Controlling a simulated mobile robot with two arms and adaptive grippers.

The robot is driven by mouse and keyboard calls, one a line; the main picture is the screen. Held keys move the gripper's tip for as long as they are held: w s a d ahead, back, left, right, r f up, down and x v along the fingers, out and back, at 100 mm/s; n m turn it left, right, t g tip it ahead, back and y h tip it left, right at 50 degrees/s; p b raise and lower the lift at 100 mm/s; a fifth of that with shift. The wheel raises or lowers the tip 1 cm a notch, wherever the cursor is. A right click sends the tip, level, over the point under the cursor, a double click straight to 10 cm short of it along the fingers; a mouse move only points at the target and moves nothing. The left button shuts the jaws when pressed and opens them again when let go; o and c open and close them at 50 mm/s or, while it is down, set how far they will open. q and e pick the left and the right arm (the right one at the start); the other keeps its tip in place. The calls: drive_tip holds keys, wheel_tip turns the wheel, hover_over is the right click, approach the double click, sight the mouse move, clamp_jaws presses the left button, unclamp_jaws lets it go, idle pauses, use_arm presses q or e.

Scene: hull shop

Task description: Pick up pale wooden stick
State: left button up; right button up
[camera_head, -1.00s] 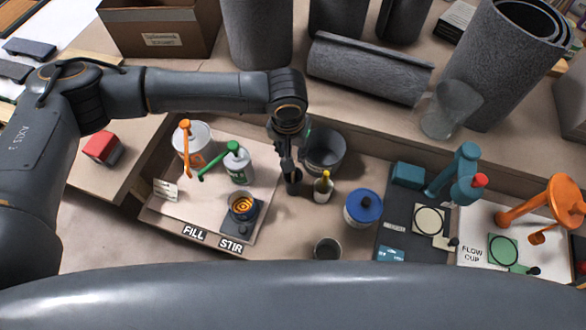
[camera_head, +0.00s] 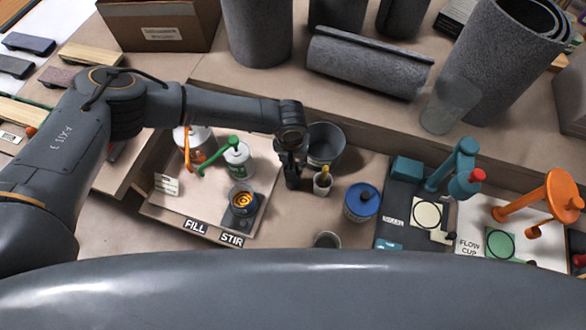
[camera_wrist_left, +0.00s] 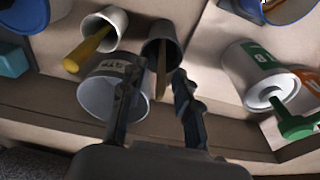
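The pale wooden stick (camera_wrist_left: 161,72) stands tilted in a small dark cup (camera_wrist_left: 166,36) in the left wrist view. My left gripper (camera_wrist_left: 155,84) is open and empty, with one finger on each side of the stick's upper end; I cannot tell whether either touches it. In the head view my left gripper (camera_head: 291,178) points down over the dark cup, hiding most of the cup and the stick. My right gripper is in neither view.
A white cup (camera_wrist_left: 116,18) with a thick yellow-handled tool (camera_wrist_left: 88,50) stands close beside the dark cup. A grey bucket (camera_head: 327,146) is just behind.

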use_arm(q)
clamp_jaws()
